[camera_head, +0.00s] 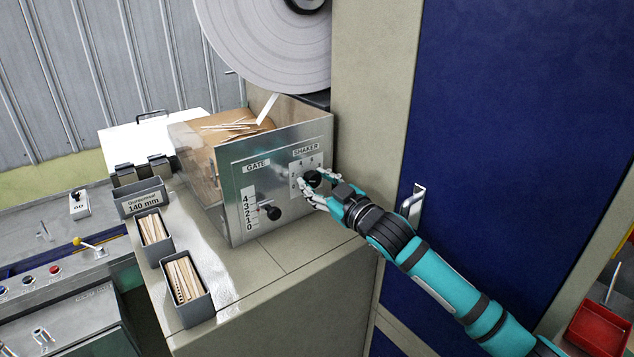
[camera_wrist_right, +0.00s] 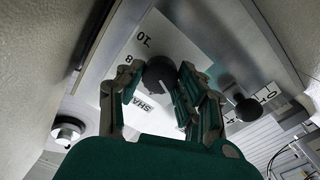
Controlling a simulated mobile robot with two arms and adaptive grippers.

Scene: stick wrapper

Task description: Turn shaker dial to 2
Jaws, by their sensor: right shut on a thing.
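The shaker dial (camera_head: 314,178) is a dark round knob under the SHAKER label on the metal box front. It also shows in the right wrist view (camera_wrist_right: 158,72), with the numbers 10 and 8 on the white scale beside it. Its pointer setting cannot be read. My right gripper (camera_head: 308,187) reaches in from the right and is shut on the dial. In the right wrist view its fingers lie on either side of the knob. Part of the scale is hidden behind the fingers and dial. My left gripper is not in view.
The GATE lever (camera_head: 272,213), with a black knob, sits left of the dial. Two grey bins of sticks (camera_head: 196,313) stand on the cabinet top at the left. A door handle (camera_head: 414,202) on the blue door is close behind my right arm.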

